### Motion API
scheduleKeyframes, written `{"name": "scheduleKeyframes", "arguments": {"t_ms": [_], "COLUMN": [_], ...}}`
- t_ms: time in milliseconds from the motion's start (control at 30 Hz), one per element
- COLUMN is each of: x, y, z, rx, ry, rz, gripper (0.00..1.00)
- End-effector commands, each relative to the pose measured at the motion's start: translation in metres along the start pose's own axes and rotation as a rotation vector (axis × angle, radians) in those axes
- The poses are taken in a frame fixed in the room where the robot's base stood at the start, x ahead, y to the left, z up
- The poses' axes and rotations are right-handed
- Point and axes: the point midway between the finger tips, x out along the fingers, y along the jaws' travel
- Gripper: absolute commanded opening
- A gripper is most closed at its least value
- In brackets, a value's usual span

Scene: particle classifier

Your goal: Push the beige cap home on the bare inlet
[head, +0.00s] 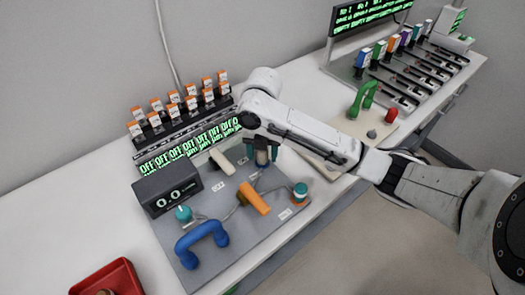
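My gripper (262,152) points down over the back right of the grey board (215,256). Its two dark teal fingers stand on either side of a small tan piece, seemingly the beige cap (262,158). A blue ring, seemingly the inlet (264,166), shows just below the tan piece. I cannot tell whether the fingers touch the cap, nor whether the cap is fully seated. A teal-topped fitting (183,213) stands at the board's left. Another fitting with teal and orange (300,192) stands at its right edge.
A cream lever (222,160) and an orange lever (254,198) lie near my gripper. A blue handle (202,240) and a black display box (167,192) are at left. A red tray (107,279) sits front left. A pale board (345,140) with a green handle is at right.

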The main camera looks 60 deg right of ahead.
Motion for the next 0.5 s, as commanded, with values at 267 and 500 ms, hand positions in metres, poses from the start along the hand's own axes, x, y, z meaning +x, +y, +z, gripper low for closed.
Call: {"name": "scheduleKeyframes", "arguments": {"t_ms": [267,500], "x": [-0.001,-0.013], "y": [0.000,0.000], "z": [0.000,0.001], "rx": [0.000,-0.001], "ry": [-0.001,-0.002], "rz": [0.000,0.002], "gripper": [0.69,0.69]}}
